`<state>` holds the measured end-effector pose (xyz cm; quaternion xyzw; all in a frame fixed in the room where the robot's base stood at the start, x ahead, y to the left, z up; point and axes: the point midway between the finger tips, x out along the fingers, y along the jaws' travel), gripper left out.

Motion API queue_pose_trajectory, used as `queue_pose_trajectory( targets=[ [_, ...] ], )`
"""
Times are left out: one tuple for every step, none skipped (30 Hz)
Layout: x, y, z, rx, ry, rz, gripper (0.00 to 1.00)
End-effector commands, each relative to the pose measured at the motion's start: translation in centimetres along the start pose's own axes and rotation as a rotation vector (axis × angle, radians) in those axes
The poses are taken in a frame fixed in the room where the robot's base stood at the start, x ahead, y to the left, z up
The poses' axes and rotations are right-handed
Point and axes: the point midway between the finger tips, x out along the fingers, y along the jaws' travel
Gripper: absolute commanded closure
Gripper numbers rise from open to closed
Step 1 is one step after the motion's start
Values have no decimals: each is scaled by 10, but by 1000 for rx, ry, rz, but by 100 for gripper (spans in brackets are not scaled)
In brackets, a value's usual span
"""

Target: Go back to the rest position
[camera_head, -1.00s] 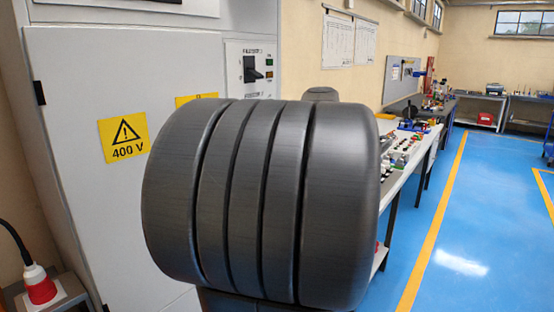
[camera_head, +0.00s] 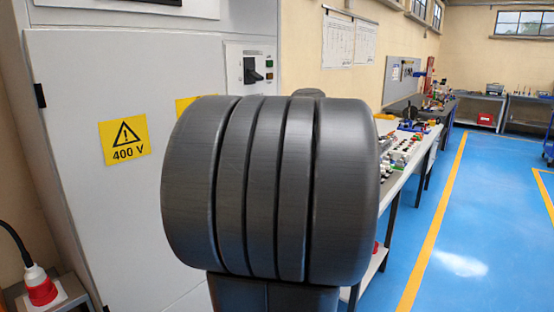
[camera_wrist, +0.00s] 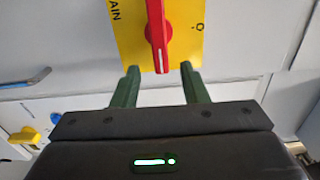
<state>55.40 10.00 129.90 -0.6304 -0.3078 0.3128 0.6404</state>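My gripper (camera_wrist: 160,70) is open, its two green fingers apart with nothing held between them. A red rotary handle (camera_wrist: 158,35) on a yellow plate (camera_wrist: 185,48) is ahead of the fingertips in the wrist view. The handle points straight down in that picture, and its lower end appears between the tips; I see no contact. The plate's lettering is partly cut off. In the head view my gripper is not visible; my dark ribbed arm fills the middle.
A grey cabinet (camera_head: 75,200) with a 400 V sign (camera_head: 124,140) and a black switch (camera_head: 252,70) stands at left. A workbench (camera_head: 392,180) with parts runs along the wall at right. The blue floor (camera_head: 485,220) beyond it is clear.

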Motion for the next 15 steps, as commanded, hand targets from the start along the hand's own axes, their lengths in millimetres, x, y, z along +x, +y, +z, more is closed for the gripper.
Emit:
queue_pose_trajectory(
  targets=[
    [11, -2, 1, 1, -5, 0, 60],
    [16, -2, 1, 1, -4, 0, 60],
    [23, -1, 1, 2, -4, 1, 60],
    [29, -1, 1, 2, -5, 1, 60],
    [34, -2, 1, 2, -4, 1, 60],
    [42, -2, 1, 1, -5, 1, 60],
    [48, -2, 1, 1, -4, 1, 60],
    [54, -2, 1, 1, -4, 1, 60],
    [57, -1, 1, -14, -2, 0, 60],
    [55, -1, 0, -47, 0, -1, 60],
    [54, -2, 0, -75, 1, -1, 60],
    [54, -3, 0, -112, 1, -1, 60],
    [54, -3, 0, -139, 1, 0, 60],
    [54, -4, 0, -166, 1, 0, 60],
    [54, -5, 0, -200, 1, 0, 60]
  ],
)
